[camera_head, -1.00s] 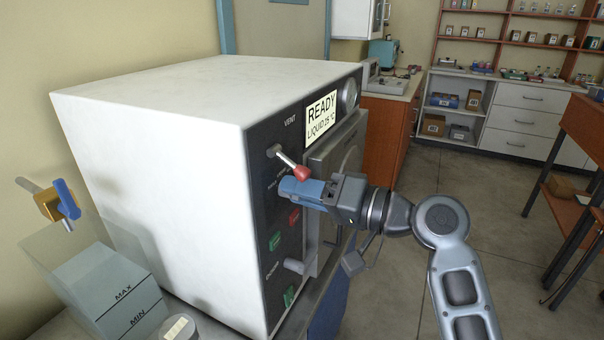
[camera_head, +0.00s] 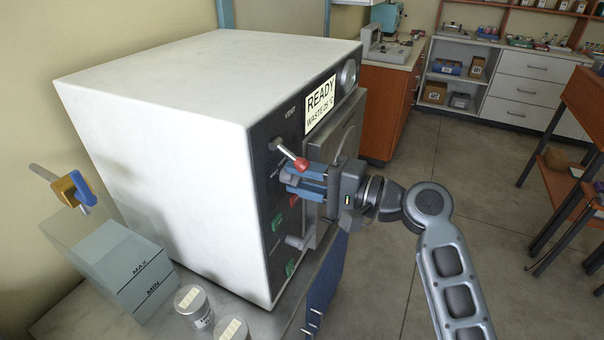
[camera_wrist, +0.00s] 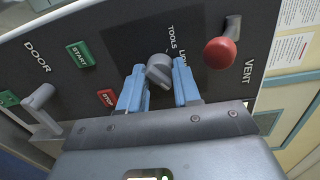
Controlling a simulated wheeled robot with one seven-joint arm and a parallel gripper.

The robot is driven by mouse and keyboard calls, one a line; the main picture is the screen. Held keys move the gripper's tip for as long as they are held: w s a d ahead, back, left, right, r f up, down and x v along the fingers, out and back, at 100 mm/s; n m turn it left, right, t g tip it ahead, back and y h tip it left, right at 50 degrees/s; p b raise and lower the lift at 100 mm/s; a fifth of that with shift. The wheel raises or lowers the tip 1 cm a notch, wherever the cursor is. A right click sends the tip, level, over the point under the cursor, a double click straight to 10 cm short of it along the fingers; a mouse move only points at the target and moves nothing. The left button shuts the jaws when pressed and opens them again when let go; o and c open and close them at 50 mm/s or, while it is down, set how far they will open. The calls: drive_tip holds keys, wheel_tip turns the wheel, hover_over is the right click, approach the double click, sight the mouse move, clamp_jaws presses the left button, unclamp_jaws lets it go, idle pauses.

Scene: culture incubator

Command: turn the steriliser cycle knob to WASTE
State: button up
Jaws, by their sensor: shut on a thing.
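The steriliser (camera_head: 200,110) is a white box with a dark front panel. Its display (camera_head: 320,105) reads READY, WASTE 25 °C. The grey cycle knob (camera_wrist: 160,70) shows in the wrist view, with the labels TOOLS and LIQUID beside it; the WASTE label is not readable there. My gripper (camera_wrist: 158,88) is shut on the knob, one blue finger on each side. In the head view my gripper (camera_head: 288,178) is at the panel, below the vent lever, and hides the knob.
The red-tipped vent lever (camera_head: 292,155) sticks out close above my gripper. The door handle (camera_head: 298,241) and green START button (camera_wrist: 79,55) are nearby on the panel. A water container (camera_head: 125,270) and lidded jars (camera_head: 193,306) stand at left.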

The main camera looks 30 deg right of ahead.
drive_tip(key=shift+f, duration=0.1)
idle(0.4)
drive_tip(key=o, duration=1.1)
drive_tip(key=shift+c, duration=0.2)
drive_tip(key=b+v, duration=0.2)
drive_tip(key=v, duration=0.5)
drive_tip(key=shift+s+d, duration=0.25)
drive_tip(key=shift+s, duration=0.1)
